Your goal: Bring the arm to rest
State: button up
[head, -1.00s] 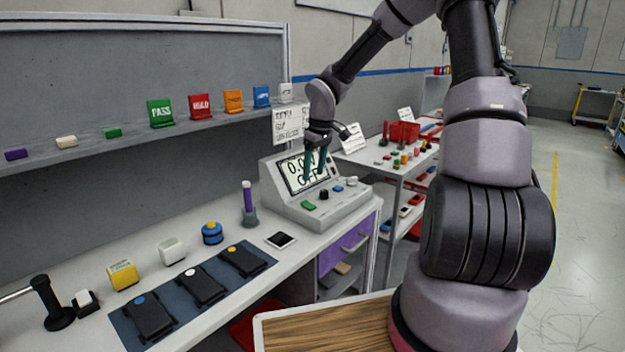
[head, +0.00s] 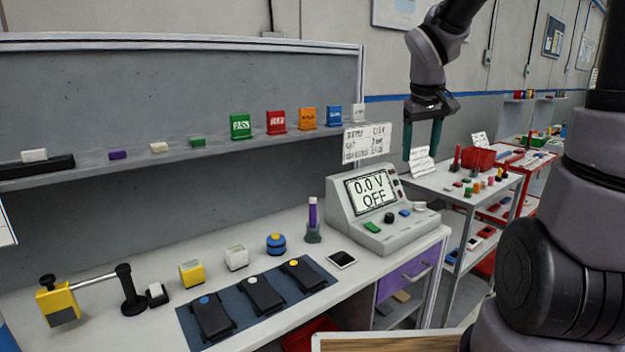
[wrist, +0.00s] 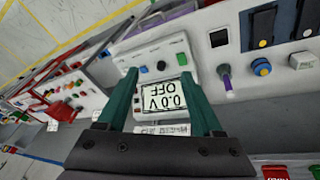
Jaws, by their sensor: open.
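My gripper (head: 422,140) hangs in the air to the upper right of the power supply, its green fingers pointing down, apart and empty. In the wrist view my gripper (wrist: 165,95) shows both fingers spread, with nothing between them but the view of the supply behind. The power supply (head: 392,232) stands on the bench with its screen reading 0.0 V OFF. It also shows upside down in the wrist view (wrist: 160,60). My arm comes down from the top right of the head view, and nothing touches the gripper.
A blue mat (head: 188,322) with several black modules lies on the bench front. A purple-topped tool (head: 313,215) stands left of the supply. A shelf (head: 75,172) with coloured signs runs behind. A cart (head: 440,182) with a red bin (head: 478,158) stands to the right.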

jog(key=s+r+m+t+y, duration=0.1)
jog(key=s+r+m+t, duration=0.1)
jog(key=s+r, duration=0.3)
jog(key=s+r+m+t+y, duration=0.1)
jog(key=s+r+m+y, duration=0.1)
jog(key=s, duration=0.8)
notch_tip(320, 180, up, 3)
jog(key=shift+s+a+f+m+t, duration=0.2)
jog(key=shift+m+t, duration=0.2)
jog(key=shift+m, duration=0.4)
